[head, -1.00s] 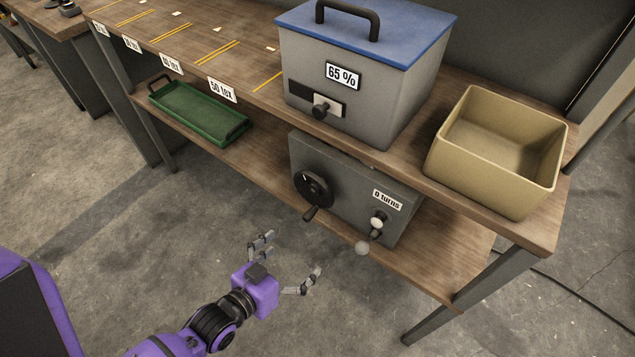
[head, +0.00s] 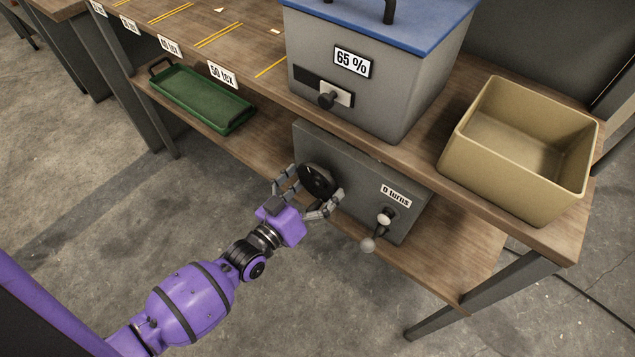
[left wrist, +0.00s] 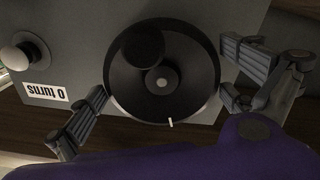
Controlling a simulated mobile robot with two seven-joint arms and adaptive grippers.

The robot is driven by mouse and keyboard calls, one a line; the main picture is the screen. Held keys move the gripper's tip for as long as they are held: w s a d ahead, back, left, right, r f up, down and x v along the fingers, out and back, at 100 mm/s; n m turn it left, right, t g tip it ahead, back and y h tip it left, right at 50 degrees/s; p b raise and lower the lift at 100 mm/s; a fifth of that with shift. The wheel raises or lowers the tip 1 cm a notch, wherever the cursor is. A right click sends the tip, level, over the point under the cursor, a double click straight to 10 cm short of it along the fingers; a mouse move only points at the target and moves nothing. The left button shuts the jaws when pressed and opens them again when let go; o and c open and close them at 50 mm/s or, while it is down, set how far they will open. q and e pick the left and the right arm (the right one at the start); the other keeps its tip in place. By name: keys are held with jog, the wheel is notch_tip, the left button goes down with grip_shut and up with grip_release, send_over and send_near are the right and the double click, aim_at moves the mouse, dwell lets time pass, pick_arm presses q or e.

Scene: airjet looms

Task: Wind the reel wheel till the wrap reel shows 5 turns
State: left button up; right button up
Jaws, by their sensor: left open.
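The wrap reel is a grey box (head: 350,170) on the lower shelf, with a label (head: 396,195) reading "0 turns". Its black reel wheel (head: 318,180) is on the front face. In the left wrist view the wheel (left wrist: 162,85) fills the middle, with its round handle knob (left wrist: 142,45) near the top and a white mark at the rim. My left gripper (head: 308,196) is open, its fingers on either side of the wheel. In the left wrist view the fingers (left wrist: 165,105) flank the rim; whether they touch it I cannot tell. My right gripper is not in view.
A grey box with a blue lid (head: 375,75) and "65 %" label stands on the upper shelf, beside a tan bin (head: 520,185). A green tray (head: 200,100) lies on the lower shelf.

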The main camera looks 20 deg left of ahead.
pick_arm(q)
jog(key=shift+w, duration=0.1)
jog(key=c, duration=1.4)
jog(key=shift+d+r+m+p, duration=0.1)
jog(key=shift+m+p, duration=0.4)
jog(key=shift+m, duration=0.6)
jog(key=m, duration=0.2)
jog(key=shift+m+p, duration=0.3)
jog(key=shift+p, duration=0.1)
jog(key=m, duration=0.2)
jog(key=shift+m, duration=0.3)
jog(key=m+p, duration=0.1)
jog(key=m, duration=0.2)
jog(key=shift+m, duration=0.3)
jog(key=shift+f+m, duration=0.2)
jog(key=shift+m, duration=0.4)
